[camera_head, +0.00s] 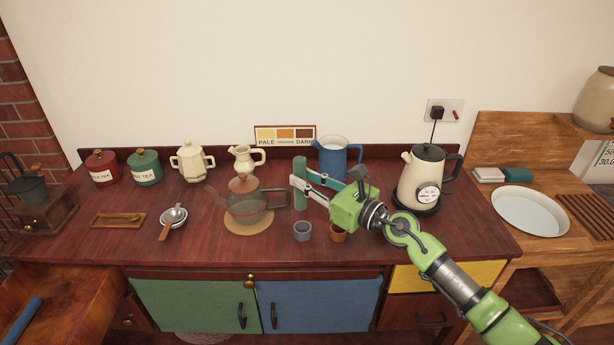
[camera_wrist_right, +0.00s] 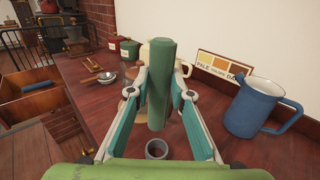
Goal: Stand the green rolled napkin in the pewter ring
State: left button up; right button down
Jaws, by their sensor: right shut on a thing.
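The green rolled napkin (camera_head: 300,172) is upright between the fingers of my right gripper (camera_head: 298,184), which is shut on it. It also stands upright between the fingers in the right wrist view (camera_wrist_right: 158,85), with its lower end free. The pewter ring (camera_head: 302,232) is a small grey cup-like ring on the dark red counter. In the right wrist view the ring (camera_wrist_right: 157,150) shows open at the top, just below the napkin's lower end in the picture. They look apart; how far the napkin is beyond the ring I cannot tell. My left gripper is not in view.
A brown ring (camera_head: 338,235) stands right of the pewter ring, under my gripper. A glass teapot (camera_head: 243,205) on a round mat is close at left. A blue jug (camera_head: 333,160) stands behind, a cream kettle (camera_head: 418,182) at right. The counter's front edge is near.

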notch_tip(320, 180, down, 10)
jog(key=b, duration=0.9)
jog(key=shift+w+d+r, duration=0.15)
jog(key=shift+w+r, duration=0.1)
jog(key=c, duration=1.7)
grip_release()
jog(key=shift+v, duration=6.05)
